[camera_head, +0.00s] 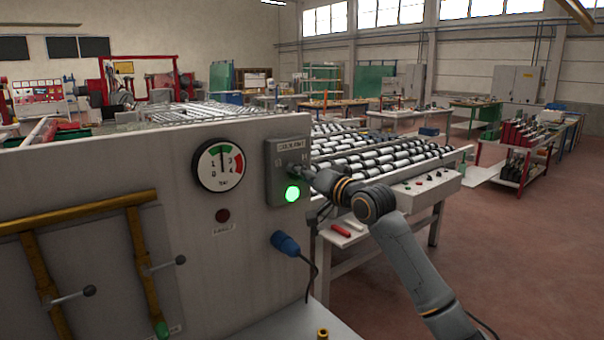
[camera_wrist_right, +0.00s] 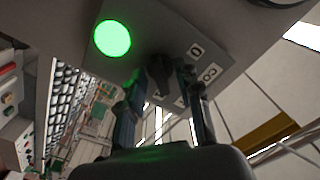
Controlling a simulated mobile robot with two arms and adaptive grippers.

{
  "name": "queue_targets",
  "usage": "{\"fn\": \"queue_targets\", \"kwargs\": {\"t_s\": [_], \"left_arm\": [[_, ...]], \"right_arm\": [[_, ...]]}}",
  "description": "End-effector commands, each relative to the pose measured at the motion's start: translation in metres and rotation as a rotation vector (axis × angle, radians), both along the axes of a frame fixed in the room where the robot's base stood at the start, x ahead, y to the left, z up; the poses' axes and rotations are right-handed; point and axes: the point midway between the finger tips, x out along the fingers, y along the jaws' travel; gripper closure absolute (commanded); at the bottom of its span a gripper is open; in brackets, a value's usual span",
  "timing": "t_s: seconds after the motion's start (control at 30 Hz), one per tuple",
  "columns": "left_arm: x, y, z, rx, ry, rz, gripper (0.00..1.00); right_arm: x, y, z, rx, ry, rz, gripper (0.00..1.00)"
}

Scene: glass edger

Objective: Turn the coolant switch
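The coolant switch box (camera_head: 289,170) is a grey panel on the right part of the pale machine front, with a label plate on top. A lit green lamp (camera_head: 292,194) sits low on it and also shows in the right wrist view (camera_wrist_right: 112,38). My right gripper (camera_head: 312,174) is at the box and partly hides the switch. In the right wrist view the dark switch knob (camera_wrist_right: 159,70) stands between my right gripper's two fingers (camera_wrist_right: 161,82). Whether they touch it is unclear. My left gripper is not in view.
A round gauge (camera_head: 219,166) and a dark red lamp (camera_head: 222,215) are left of the box. A blue plug (camera_head: 285,243) with a cable juts out below. Yellow pipes (camera_head: 75,212) with levers are at left. A roller conveyor (camera_head: 385,152) stands behind my right arm.

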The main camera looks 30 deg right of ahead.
Motion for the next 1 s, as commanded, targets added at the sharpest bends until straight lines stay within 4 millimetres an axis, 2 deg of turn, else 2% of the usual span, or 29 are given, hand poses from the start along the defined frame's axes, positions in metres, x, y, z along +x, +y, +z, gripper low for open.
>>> {"fn": "queue_targets", "kwargs": {"t_s": [0.03,0.2,0.63,1.0], "left_arm": [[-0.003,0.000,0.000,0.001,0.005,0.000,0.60],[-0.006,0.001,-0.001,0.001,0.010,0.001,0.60],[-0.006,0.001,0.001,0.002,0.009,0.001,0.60],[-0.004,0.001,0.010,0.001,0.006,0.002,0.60]], "right_arm": [[0.000,0.000,0.000,0.000,0.000,0.000,0.68],[0.000,0.000,0.000,0.001,0.000,0.000,1.00],[0.000,0.000,0.001,-0.042,-0.003,-0.001,1.00],[0.000,-0.001,0.002,-0.300,-0.023,-0.002,1.00]]}}
